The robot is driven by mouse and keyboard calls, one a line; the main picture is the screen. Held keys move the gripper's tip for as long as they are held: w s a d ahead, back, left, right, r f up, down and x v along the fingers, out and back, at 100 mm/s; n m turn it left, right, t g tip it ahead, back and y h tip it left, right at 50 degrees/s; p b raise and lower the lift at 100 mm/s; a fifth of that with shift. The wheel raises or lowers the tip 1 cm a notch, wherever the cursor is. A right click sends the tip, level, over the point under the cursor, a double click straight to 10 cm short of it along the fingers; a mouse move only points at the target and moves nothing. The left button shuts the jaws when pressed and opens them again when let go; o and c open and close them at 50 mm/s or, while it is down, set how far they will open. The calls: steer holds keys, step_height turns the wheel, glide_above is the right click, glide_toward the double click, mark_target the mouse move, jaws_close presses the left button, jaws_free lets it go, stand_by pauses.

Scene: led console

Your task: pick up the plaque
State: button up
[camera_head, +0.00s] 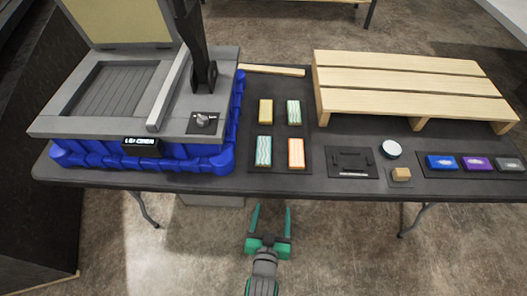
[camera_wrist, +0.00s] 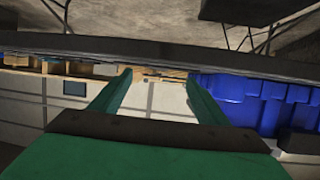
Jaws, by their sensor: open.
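No piece is plainly marked as the plaque, and I cannot tell which one it is. Candidates on the dark mat are a yellow block (camera_head: 265,111), a green-striped block (camera_head: 294,112), a teal wavy block (camera_head: 264,150) and an orange block (camera_head: 296,152). A flat black plate with raised parts (camera_head: 350,161) lies to their right. My gripper (camera_head: 272,208) is open and empty, in front of the table's near edge and apart from all these pieces. In the wrist view its two green fingers (camera_wrist: 160,82) are spread with nothing between them.
A grey console (camera_head: 222,92) on a blue base (camera_head: 236,128) fills the table's left. A wooden pallet (camera_head: 410,80) stands at the back right. A round white piece (camera_head: 391,149), a wooden cube (camera_head: 401,174) and blue (camera_head: 441,162), purple (camera_head: 475,164) and grey (camera_head: 508,165) blocks lie before it.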

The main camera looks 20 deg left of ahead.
steer(key=n+g+y, duration=0.1)
glide_toward(264, 151)
steer(key=x, duration=0.8)
steer(key=shift+w+a+f, duration=0.15)
steer(key=shift+w, duration=0.15)
steer(key=c, duration=1.2)
